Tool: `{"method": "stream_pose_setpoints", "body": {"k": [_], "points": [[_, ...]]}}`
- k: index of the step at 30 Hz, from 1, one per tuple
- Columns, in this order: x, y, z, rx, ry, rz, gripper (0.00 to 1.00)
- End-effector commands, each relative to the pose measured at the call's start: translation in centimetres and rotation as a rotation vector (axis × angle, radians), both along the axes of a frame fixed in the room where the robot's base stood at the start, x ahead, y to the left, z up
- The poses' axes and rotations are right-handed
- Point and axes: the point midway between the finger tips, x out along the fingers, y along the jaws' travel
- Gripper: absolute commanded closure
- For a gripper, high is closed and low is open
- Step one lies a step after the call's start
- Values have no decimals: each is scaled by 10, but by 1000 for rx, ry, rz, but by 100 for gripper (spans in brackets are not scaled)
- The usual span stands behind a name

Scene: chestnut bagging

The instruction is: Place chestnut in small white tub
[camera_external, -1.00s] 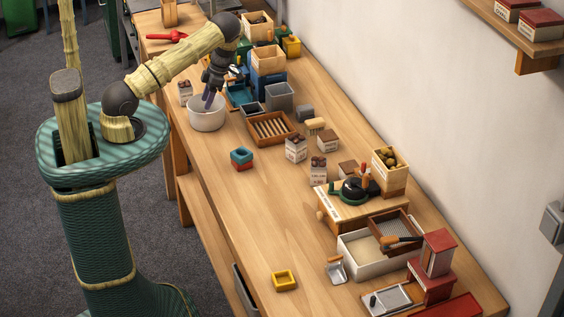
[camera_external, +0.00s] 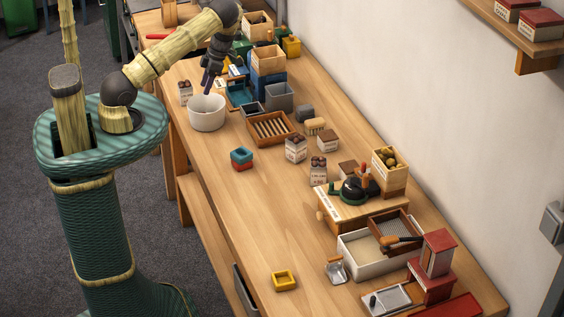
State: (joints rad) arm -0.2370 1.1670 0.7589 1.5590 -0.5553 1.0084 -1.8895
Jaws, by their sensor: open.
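A small white tub (camera_external: 207,114) stands upright near the left edge of the table. My gripper (camera_external: 207,88) is open above the tub, its fingertips pointing down near the rim. I see nothing between the fingers at this size. The inside of the tub is mostly hidden by its near wall, so I cannot tell whether a chestnut lies in it. Brown round things, perhaps chestnuts, show in the tops of small white cartons (camera_external: 296,152) on the table, and another such carton (camera_external: 185,96) stands left of the tub.
A slatted wooden tray (camera_external: 270,142), a grey bin (camera_external: 279,99) and blue bins (camera_external: 268,85) stand right of the tub. Red and teal small boxes (camera_external: 241,158) sit in front. A yellow square box (camera_external: 284,281) lies nearer. The front middle of the table (camera_external: 250,215) is clear.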

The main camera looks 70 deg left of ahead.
Motion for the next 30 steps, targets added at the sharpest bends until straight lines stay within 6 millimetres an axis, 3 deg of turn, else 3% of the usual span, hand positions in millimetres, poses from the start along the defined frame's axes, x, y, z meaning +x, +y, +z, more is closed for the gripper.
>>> {"method": "stream_pose_setpoints", "body": {"k": [9,14,20,30], "points": [[1,-2,1,-4,-4,-12,49],[7,-20,11,-55,-43,-136,49],[17,-71,36,-180,-133,-508,49],[18,-174,84,-336,-269,-1304,49]]}}
